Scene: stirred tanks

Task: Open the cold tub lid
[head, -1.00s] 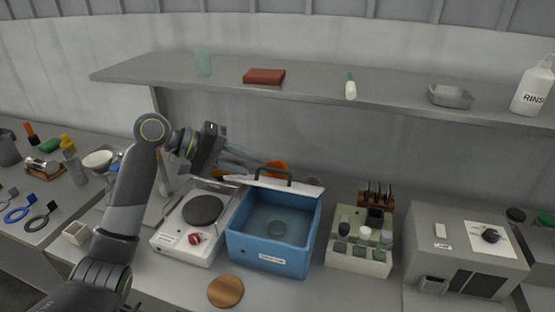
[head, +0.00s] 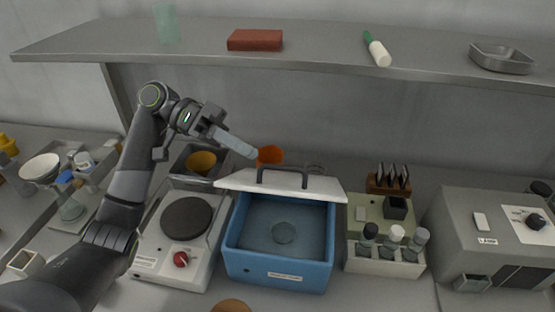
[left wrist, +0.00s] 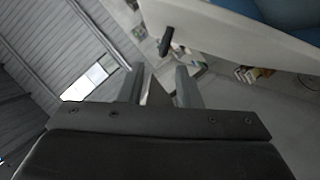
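The blue cold tub (head: 275,269) stands on the bench with a label on its front. Its white lid (head: 325,188) is up at the tub's back edge, tilted, with a dark bar handle (head: 283,171). The tub's inside shows, with a round, clear-looking item (head: 284,232) low in it. My left gripper (head: 250,152) is above and behind the lid's left part, apart from the handle. In the left wrist view its two fingers (left wrist: 158,85) stand apart with nothing held; the pale lid (left wrist: 230,35) and handle (left wrist: 166,41) show beyond. My right gripper is not in view.
A hot plate (head: 182,247) stands left of the tub, and a rack with capped bottles (head: 385,265) stands right. A grey machine (head: 495,240) is farther right. An orange item (head: 269,156) is behind the lid. A shelf (head: 330,58) runs above.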

